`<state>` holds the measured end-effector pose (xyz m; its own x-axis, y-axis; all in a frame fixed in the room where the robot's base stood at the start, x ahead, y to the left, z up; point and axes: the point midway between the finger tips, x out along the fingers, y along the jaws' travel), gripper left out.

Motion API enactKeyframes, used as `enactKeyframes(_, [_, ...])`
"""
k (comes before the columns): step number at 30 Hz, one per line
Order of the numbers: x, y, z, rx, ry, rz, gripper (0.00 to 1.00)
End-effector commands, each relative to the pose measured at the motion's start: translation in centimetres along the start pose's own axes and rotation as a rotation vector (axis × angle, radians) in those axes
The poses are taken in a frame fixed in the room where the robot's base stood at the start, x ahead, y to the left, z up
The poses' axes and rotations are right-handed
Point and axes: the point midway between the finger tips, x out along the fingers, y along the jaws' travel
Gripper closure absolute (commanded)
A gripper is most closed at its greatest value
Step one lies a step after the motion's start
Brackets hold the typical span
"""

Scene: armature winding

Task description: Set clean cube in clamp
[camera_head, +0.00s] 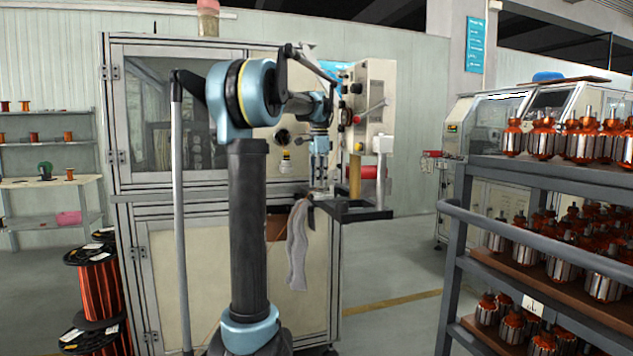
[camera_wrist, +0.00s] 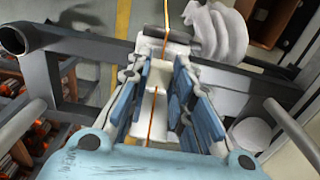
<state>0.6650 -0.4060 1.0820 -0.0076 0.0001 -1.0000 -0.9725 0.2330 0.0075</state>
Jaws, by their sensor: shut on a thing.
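My gripper (camera_head: 320,190) points down at the small shelf on the front of the machine. In the wrist view, its two blue-padded fingers (camera_wrist: 165,85) flank a pale, block-like piece (camera_wrist: 149,104), and it is shut on this piece. An orange line runs along the piece and beyond the fingertips. I cannot tell for sure that the piece is the clean cube. A pale bar lies just beyond the fingertips. The fingers hide much of what is below them, and I cannot make out the clamp clearly.
A grey-white cloth (camera_head: 298,248) hangs from the shelf's left side and shows bunched in the wrist view (camera_wrist: 216,30). A dark shelf frame (camera_head: 362,214) and white post (camera_head: 382,170) stand right of my gripper. A rack of armatures (camera_head: 540,180) fills the right side.

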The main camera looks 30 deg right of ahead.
Motion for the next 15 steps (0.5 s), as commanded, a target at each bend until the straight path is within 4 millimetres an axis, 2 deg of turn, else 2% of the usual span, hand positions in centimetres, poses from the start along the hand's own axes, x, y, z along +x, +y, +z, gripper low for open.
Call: enactKeyframes(15, [0.66, 0.0, -0.02, 0.0, 0.0, 0.0, 0.86])
